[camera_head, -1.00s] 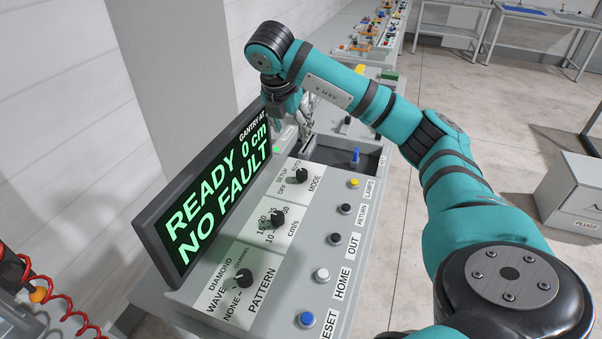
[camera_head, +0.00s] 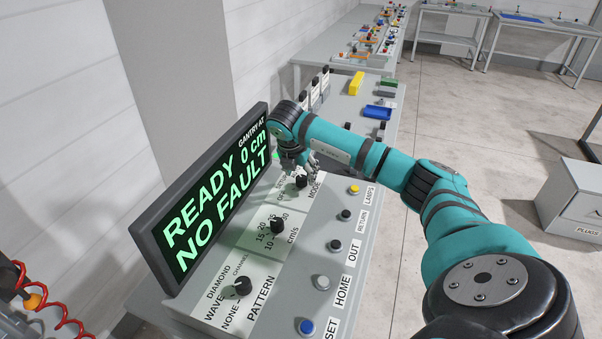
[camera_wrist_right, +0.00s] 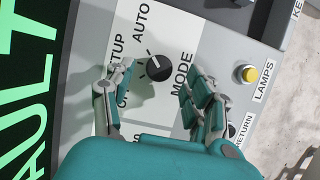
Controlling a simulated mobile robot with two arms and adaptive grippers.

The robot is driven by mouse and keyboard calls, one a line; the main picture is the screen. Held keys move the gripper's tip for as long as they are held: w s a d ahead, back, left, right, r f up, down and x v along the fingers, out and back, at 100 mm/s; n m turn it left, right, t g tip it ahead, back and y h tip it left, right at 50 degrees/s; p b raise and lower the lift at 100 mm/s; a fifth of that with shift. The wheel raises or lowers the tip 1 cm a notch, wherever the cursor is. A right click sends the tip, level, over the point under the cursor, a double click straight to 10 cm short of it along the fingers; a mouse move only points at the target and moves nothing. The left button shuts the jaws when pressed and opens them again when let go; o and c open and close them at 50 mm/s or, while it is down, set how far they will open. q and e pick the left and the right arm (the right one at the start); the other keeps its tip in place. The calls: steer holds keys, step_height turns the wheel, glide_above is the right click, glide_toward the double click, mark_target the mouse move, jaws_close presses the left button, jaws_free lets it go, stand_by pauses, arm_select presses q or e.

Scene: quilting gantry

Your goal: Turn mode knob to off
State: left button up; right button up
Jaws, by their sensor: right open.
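The black mode knob (camera_head: 302,182) sits on the white MODE plate of the sloped console, partly behind my right gripper in the head view. In the right wrist view the mode knob (camera_wrist_right: 159,68) shows between the fingers. Its white mark points up and left, toward the SETUP and AUTO side; I cannot tell exactly which label. The OFF label is partly covered by the left finger. My right gripper (camera_head: 298,164) is open, its fingers on either side of the knob (camera_wrist_right: 156,80), with gaps visible to both. My left gripper is not in view.
The display (camera_head: 212,197) reading READY, 0 cm, NO FAULT stands close left of my right gripper. The speed knob (camera_head: 277,226) and pattern knob (camera_head: 243,286) lie nearer. A row of buttons, including the yellow LAMPS button (camera_head: 353,189), runs along the right.

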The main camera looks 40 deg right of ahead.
steer(key=shift+x, duration=1.3)
